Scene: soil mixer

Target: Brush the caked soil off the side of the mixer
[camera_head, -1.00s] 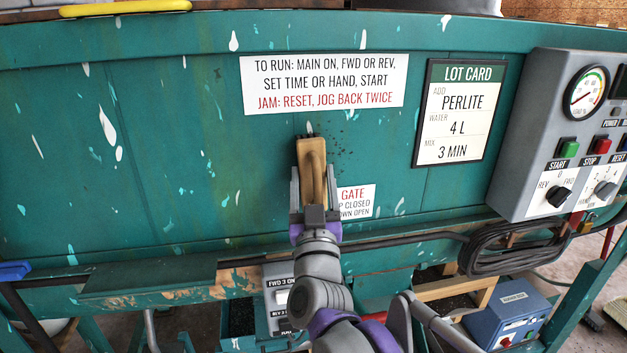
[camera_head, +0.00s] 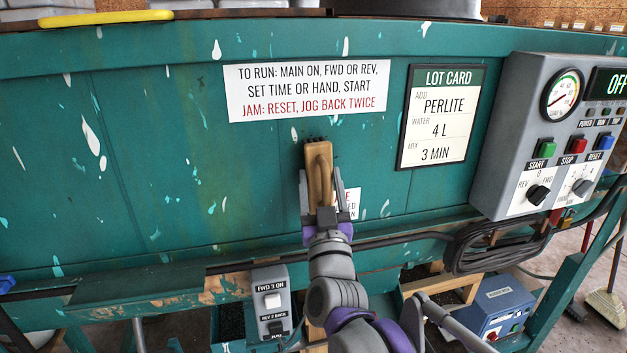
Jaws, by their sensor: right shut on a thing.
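The mixer's green side wall (camera_head: 240,170) fills most of the view, with scattered white and turquoise chips. My right gripper (camera_head: 321,196) is shut on a wooden brush (camera_head: 319,162), held upright in front of the wall below the instruction sign. The brush's bristles are hidden behind its block, so I cannot tell how firmly they touch. A few small dark specks (camera_head: 318,141) show at the brush's top edge. Any soil behind the brush is hidden. My left gripper is not in view.
The lot card (camera_head: 440,116) and grey control box (camera_head: 520,130) stand out to the right. A small partly hidden sign (camera_head: 353,203) is beside the gripper. A cable coil (camera_head: 495,245) and a switch box (camera_head: 271,300) hang below. The wall's left part is clear.

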